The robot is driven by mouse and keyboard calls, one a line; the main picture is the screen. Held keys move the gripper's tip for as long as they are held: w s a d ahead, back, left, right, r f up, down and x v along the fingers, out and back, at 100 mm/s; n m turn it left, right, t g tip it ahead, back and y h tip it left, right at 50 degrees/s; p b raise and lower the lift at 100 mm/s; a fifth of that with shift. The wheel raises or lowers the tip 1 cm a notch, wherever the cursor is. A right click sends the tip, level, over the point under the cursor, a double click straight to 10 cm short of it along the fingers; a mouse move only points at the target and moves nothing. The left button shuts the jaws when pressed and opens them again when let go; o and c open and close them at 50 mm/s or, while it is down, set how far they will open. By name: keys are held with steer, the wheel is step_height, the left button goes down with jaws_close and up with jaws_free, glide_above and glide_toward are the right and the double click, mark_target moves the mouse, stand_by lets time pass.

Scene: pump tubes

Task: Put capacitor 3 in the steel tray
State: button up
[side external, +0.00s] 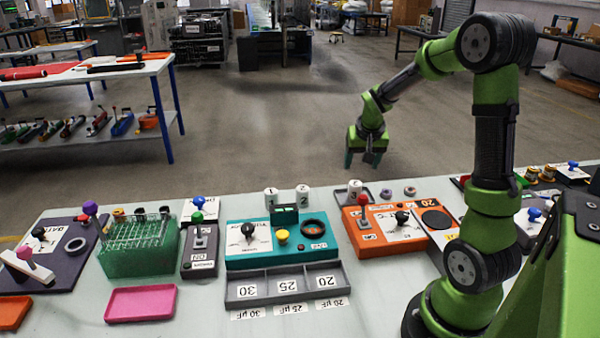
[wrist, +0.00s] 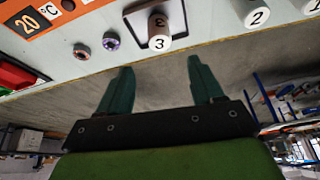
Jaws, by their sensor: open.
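Capacitor 3 is a white cylinder marked 3 (side external: 354,187); it also shows in the wrist view (wrist: 158,32). It appears to stand upright inside a small grey metal tray (side external: 340,198), which looks like the steel tray; its rim also shows in the wrist view (wrist: 128,14). My gripper (side external: 365,165) has green fingers and is open and empty. It is beyond the far edge of the bench, behind the small tray. In the wrist view my gripper (wrist: 159,68) has its two fingers spread, with capacitor 3 ahead of the gap and apart from both fingertips.
White cylinders marked 1 (side external: 271,197) and 2 (side external: 303,195) stand by the teal device (side external: 240,262). A grey three-slot bin (side external: 258,303) lies in front. An orange device (side external: 372,243) with a red-topped lever (side external: 363,205) is near the small tray.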

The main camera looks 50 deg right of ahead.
steer(key=s+a+r+n+t+y, duration=0.1)
steer(key=a+r, duration=0.3)
steer(key=a, duration=0.3)
steer(key=a+r+n+t, duration=0.1)
steer(key=a+r, duration=0.3)
steer(key=a, duration=0.3)
steer(key=s+a+r+n+t+y, duration=0.1)
steer(key=s+a+n+y, duration=0.1)
steer(key=s+a, duration=0.2)
steer(key=s+a+r+n+t+y, duration=0.1)
steer(key=s+a, duration=0.3)
steer(key=a, duration=0.7)
steer(key=shift+s+r+n+y, duration=0.3)
steer(key=shift+r+n+y, duration=0.2)
steer(key=shift+n+y, duration=0.2)
